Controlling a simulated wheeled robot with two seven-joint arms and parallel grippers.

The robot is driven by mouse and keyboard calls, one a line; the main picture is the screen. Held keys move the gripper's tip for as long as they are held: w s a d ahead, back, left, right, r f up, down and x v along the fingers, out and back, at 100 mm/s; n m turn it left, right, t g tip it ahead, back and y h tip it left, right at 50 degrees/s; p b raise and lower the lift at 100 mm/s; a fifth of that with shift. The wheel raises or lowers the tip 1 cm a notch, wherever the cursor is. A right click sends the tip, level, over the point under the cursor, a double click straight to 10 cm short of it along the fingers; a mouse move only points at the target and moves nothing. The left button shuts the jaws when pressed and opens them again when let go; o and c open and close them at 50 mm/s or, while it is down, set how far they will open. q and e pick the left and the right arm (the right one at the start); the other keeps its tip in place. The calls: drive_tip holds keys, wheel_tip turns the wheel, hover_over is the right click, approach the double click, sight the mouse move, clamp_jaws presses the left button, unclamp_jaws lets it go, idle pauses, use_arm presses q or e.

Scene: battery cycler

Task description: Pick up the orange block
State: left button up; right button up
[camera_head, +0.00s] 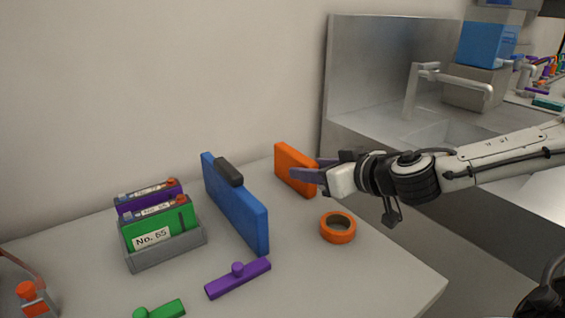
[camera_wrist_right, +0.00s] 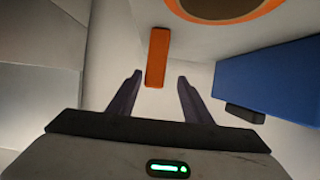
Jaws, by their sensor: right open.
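The orange block (camera_head: 295,169) stands upright on its edge on the white table, near the back wall. It also shows in the wrist view (camera_wrist_right: 157,57), ahead of my right gripper and roughly in line with the gap between its fingers. My right gripper (camera_head: 318,172) comes in from the right at the block's right end. Its dark fingers (camera_wrist_right: 160,80) are open. The block's near end appears level with the fingertips, but I cannot tell whether it lies between them. My left gripper is not in view.
An orange ring (camera_head: 338,235) lies in front of the block. A blue block with a dark handle (camera_head: 236,208) stands to its left. Farther left, a grey holder (camera_head: 170,250) carries battery cases. A purple piece (camera_head: 237,279) lies in front. A metal sink (camera_head: 430,135) is at right.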

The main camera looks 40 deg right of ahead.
sight(299, 166)
drive_tip(key=x, duration=0.2)
drive_tip(key=shift+w+d+f, duration=0.1)
drive_tip(key=shift+w+f, duration=0.15)
drive_tip(key=x, duration=0.1)
drive_tip(key=d+p+x, duration=0.1)
drive_tip(key=x, duration=0.1)
drive_tip(key=shift+w, duration=0.3)
drive_tip(key=shift+w+f, duration=0.25)
drive_tip(key=shift+w, duration=0.4)
drive_tip(key=shift+w+f, duration=0.15)
drive_tip(key=shift+w, duration=0.05)
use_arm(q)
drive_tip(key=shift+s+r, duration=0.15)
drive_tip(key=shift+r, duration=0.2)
